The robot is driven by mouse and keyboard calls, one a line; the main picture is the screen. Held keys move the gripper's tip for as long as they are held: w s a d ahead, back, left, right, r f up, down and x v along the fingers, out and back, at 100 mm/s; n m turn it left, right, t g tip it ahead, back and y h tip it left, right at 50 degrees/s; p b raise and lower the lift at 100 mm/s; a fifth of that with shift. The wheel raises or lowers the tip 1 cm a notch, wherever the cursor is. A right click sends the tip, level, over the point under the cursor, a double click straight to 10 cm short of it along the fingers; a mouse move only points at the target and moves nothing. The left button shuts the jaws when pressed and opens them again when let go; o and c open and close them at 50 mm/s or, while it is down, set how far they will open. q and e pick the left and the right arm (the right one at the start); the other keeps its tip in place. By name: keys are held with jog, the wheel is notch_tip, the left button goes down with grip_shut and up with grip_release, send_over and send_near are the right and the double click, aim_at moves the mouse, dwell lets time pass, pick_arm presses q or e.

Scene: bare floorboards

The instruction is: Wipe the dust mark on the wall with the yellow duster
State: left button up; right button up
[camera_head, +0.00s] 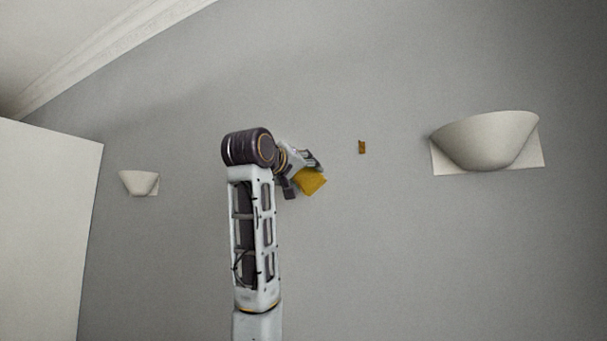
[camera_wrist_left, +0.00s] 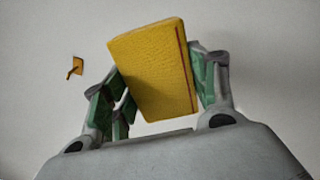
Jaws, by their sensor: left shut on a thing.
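The yellow duster (camera_head: 311,181) is a small block held in my left gripper (camera_head: 305,172), which is raised in front of the grey wall. In the left wrist view the duster (camera_wrist_left: 150,70) sits tilted between the green-padded fingers of the left gripper (camera_wrist_left: 160,88), which is shut on it. The dust mark (camera_head: 362,147) is a small orange-brown patch on the wall, to the right of and a little above the duster. It also shows in the left wrist view (camera_wrist_left: 76,67), left of the duster and apart from it. My right gripper is in neither view.
A white half-bowl wall lamp (camera_head: 487,141) juts out to the right of the mark. A smaller one (camera_head: 139,182) is on the wall at the left. A white panel (camera_head: 45,230) stands at the far left. The wall around the mark is bare.

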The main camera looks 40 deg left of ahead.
pick_arm(q)
jog(key=shift+n, duration=0.5)
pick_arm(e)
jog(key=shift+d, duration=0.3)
pick_arm(q)
jog(key=shift+w, duration=0.2)
jog(key=shift+p+x, duration=0.55)
jog(key=shift+x, duration=2.3)
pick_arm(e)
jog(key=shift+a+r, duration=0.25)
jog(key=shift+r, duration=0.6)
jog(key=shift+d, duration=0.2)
pick_arm(q)
jog(key=shift+w+a+p, duration=0.1)
jog(key=shift+w+p, duration=0.4)
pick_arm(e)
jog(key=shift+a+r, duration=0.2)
pick_arm(q)
jog(key=shift+w+a, duration=0.15)
jog(key=shift+w, duration=0.3)
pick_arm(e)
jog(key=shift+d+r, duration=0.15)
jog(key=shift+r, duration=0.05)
pick_arm(q)
jog(key=shift+a, duration=0.1)
